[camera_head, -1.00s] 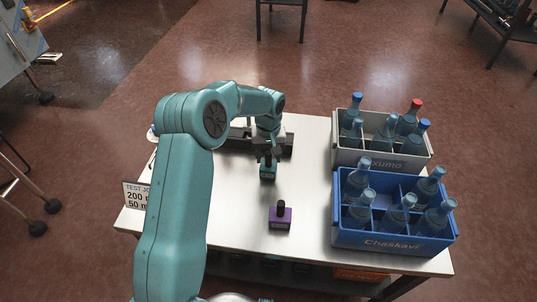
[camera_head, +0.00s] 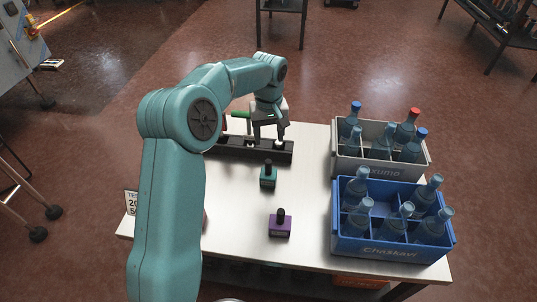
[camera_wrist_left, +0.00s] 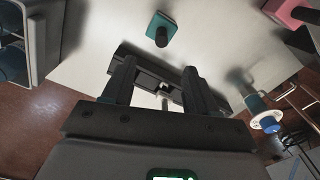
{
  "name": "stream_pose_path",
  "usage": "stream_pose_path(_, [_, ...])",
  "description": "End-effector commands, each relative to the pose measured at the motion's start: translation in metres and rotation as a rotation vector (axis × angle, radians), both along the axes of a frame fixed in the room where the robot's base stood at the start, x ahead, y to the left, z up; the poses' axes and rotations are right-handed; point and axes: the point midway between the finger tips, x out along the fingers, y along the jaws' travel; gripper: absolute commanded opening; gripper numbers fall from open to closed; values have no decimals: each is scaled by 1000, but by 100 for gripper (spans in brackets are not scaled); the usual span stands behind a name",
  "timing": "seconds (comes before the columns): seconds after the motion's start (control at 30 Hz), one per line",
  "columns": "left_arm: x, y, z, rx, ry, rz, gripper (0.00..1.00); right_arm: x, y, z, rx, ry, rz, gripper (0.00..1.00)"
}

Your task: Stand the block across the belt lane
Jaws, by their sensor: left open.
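A long dark bar-like piece (camera_head: 228,151) lies across the back of the table, with small white parts on it; I cannot tell whether it is the lane or the block. My left gripper (camera_head: 268,140) is open over its right half. In the left wrist view the open fingers (camera_wrist_left: 160,85) straddle the dark piece (camera_wrist_left: 146,72), and nothing is clearly held. A teal block with a black knob (camera_head: 268,178) stands upright just in front, apart from the gripper; it also shows in the wrist view (camera_wrist_left: 160,30). My right gripper is not in view.
A purple block with a black knob (camera_head: 280,228) stands nearer the front edge. A grey crate (camera_head: 375,168) and a blue crate (camera_head: 385,247), both with bottles, fill the right side. A pinkish object (camera_wrist_left: 290,10) shows in the wrist view.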

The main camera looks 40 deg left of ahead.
Motion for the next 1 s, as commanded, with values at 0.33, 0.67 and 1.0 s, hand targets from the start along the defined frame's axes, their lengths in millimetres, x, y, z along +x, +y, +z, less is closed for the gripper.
stream_pose_path(0.33, [-1,1,27,-6,5,634,58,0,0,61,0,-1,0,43])
stream_pose_path(0.67, [-4,1,-29,-5,16,633,58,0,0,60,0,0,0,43])
stream_pose_path(1.0, [-3,2,-85,-6,11,633,58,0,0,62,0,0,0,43])
